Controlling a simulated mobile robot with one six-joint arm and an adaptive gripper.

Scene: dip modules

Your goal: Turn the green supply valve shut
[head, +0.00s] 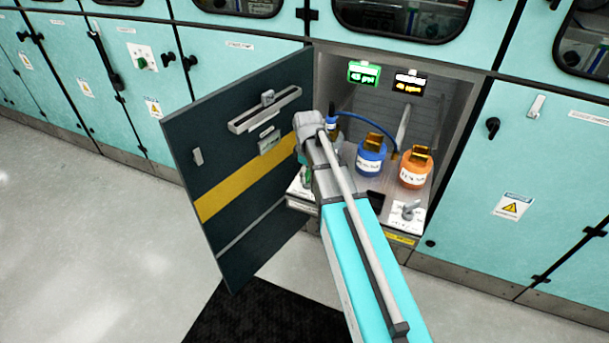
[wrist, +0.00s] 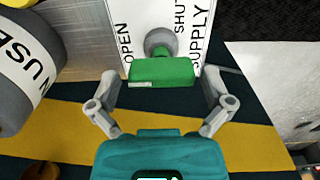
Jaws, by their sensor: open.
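The green supply valve handle (wrist: 162,72) shows in the wrist view as a wide block in front of a round grey hub. It sits on a white plate (wrist: 190,18) lettered OPEN on the left, SHUT and SUPPLY on the right. My gripper (wrist: 161,82) is open, with one finger on each side of the handle and a visible gap on both sides. In the head view a little of the green handle (head: 306,174) shows beside my arm, at the left of the open bay. My arm hides most of the valve and the fingers there.
A dark cabinet door (head: 235,150) with a yellow band stands open left of my arm. In the bay are a blue canister (head: 371,158), an orange canister (head: 414,170), a blue hose and a grey handle (head: 409,207) on a white plate. Lit displays (head: 364,73) hang above.

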